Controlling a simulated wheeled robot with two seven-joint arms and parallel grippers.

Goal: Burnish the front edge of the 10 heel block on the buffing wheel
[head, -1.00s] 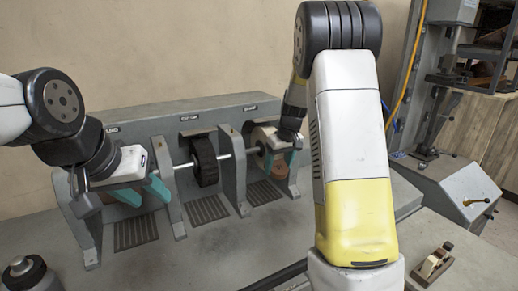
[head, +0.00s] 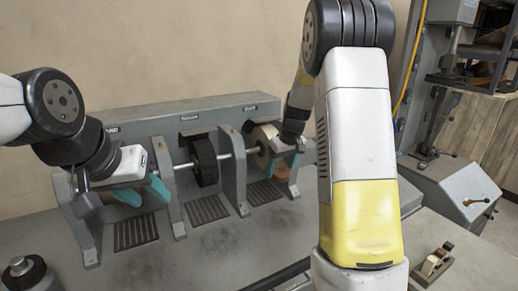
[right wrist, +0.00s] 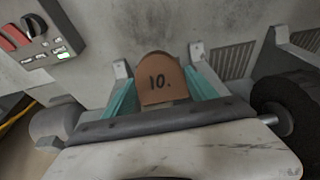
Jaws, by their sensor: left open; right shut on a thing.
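The 10 heel block (right wrist: 158,82) is a tan-brown piece with a rounded top, marked "10." in the right wrist view. My right gripper (right wrist: 161,88) is shut on it, with a teal finger at each side. In the head view the block (head: 283,171) shows partly, below my right gripper (head: 277,166). The cream buffing wheel (head: 264,137) is right behind the gripper and partly hidden by it. I cannot tell whether the block touches the wheel. My left gripper (head: 142,194) is open in front of the left station of the machine.
The grey machine (head: 170,118) has upright brackets and a shaft. A black wheel (head: 204,160) sits in the middle station and also shows in the right wrist view (right wrist: 290,103). A switch panel (right wrist: 38,35) has a green light. A small tool (head: 433,262) lies at the right.

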